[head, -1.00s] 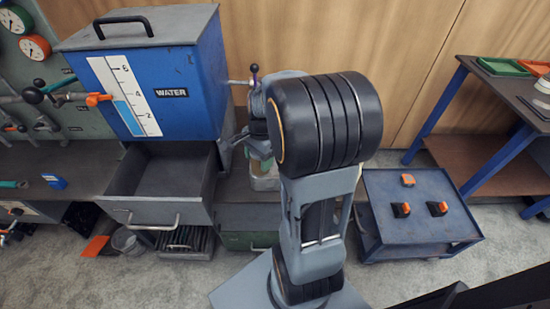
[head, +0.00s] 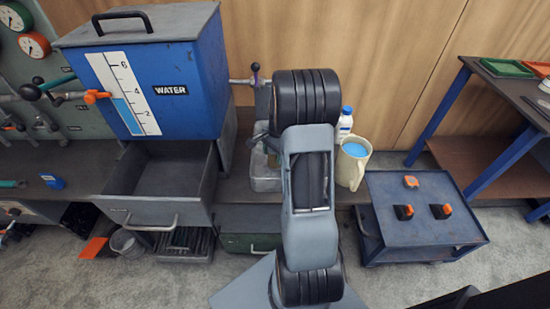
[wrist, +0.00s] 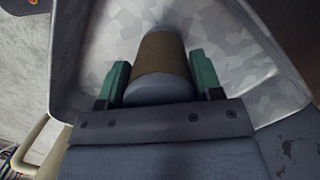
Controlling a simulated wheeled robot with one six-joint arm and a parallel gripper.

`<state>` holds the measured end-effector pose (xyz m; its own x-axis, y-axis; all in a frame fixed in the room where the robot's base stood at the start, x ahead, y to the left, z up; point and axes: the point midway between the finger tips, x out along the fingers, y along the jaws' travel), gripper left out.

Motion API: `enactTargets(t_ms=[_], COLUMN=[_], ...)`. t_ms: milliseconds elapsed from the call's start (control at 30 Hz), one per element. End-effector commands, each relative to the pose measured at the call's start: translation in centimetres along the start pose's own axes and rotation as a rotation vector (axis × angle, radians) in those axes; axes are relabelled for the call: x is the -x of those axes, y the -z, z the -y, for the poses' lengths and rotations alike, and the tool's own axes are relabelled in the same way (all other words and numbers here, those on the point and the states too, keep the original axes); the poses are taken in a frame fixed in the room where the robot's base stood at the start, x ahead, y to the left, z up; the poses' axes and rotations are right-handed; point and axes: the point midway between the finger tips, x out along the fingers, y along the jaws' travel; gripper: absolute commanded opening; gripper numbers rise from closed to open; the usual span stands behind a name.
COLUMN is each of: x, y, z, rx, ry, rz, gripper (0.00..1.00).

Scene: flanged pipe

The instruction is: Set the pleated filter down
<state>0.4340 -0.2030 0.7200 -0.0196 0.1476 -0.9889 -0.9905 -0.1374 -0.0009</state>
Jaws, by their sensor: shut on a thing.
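The pleated filter (wrist: 160,58), a brown cylinder with a grey end, shows in the wrist view between the two green fingers of my gripper (wrist: 161,82). My gripper is shut on it. Behind the filter in that view is a mottled grey metal basin (wrist: 85,45); I cannot tell whether the filter touches it. In the head view, my arm hides the gripper and the filter, and a grey metal basin (head: 264,182) partly shows left of the arm on the low bench.
A cream jug (head: 350,172) with blue inside and a white bottle (head: 345,124) stand right of my arm. A blue water tank (head: 185,90) is above an open drawer (head: 150,204) at left. A blue cart (head: 385,225) with several orange-and-black items stands at right.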

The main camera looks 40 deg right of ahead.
Motion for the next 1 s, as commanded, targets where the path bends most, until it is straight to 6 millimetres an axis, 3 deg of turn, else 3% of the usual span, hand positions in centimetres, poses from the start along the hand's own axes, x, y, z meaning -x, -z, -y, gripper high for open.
enactTargets(t_ms=[133,567,600,833,1000], x=[-2.0,-2.5,-2.4,-2.4,-2.4], y=[0.2,0.3,0.3,0.2,0.3], z=[-0.1,0.0,0.0,0.0,0.0], rx=[0.001,0.001,0.002,0.002,0.001], ry=[-0.002,-0.001,0.0,-0.001,-0.001], rz=[0.002,0.0,0.0,0.0,0.001], gripper=[0.33,0.33,0.63,0.85,0.85])
